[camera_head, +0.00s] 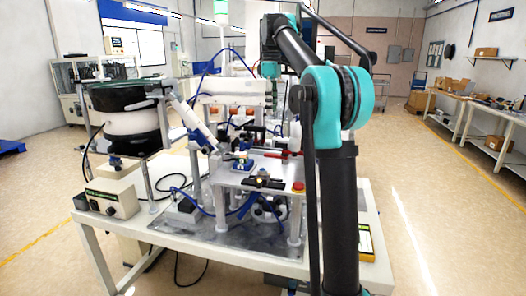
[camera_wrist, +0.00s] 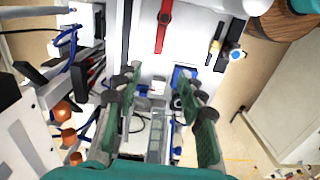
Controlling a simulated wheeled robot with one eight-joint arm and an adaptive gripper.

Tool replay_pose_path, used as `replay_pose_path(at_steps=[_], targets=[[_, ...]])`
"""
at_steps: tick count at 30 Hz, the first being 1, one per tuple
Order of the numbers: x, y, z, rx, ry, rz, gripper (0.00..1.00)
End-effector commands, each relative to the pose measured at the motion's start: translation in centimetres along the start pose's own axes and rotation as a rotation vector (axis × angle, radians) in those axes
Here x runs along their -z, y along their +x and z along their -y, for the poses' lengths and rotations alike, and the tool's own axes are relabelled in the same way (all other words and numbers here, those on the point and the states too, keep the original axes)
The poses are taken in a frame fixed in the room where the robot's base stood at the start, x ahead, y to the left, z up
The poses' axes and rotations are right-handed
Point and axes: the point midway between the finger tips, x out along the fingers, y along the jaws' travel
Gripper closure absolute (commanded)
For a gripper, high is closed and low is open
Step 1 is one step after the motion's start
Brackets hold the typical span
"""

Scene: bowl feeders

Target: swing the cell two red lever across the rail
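A red lever (camera_wrist: 162,32) lies on a pale plate (camera_wrist: 185,40) at the top centre of the wrist view, with a dark round spot near its upper end. In the head view a red bar (camera_head: 283,154), seemingly this lever, shows beside the small work plate. My gripper (camera_wrist: 157,82) is open, its two green fingers spread wide with nothing between them. The lever lies beyond the fingertips in the picture and apart from them. In the head view my arm covers part of the cell, and the fingers cannot be made out clearly.
A bowl feeder (camera_head: 130,110) stands left of the cell on the white table (camera_head: 120,235). A red button (camera_head: 298,187) sits at the work plate's right corner. Blue hoses and small fixtures crowd the cell. The floor right of the table is clear.

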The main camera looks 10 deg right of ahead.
Motion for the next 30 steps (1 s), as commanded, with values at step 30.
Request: replay_pose_path(at_steps=[30], targets=[[0.5,15.6,-0.2,-0.003,-0.025,-0.012,0.60]])
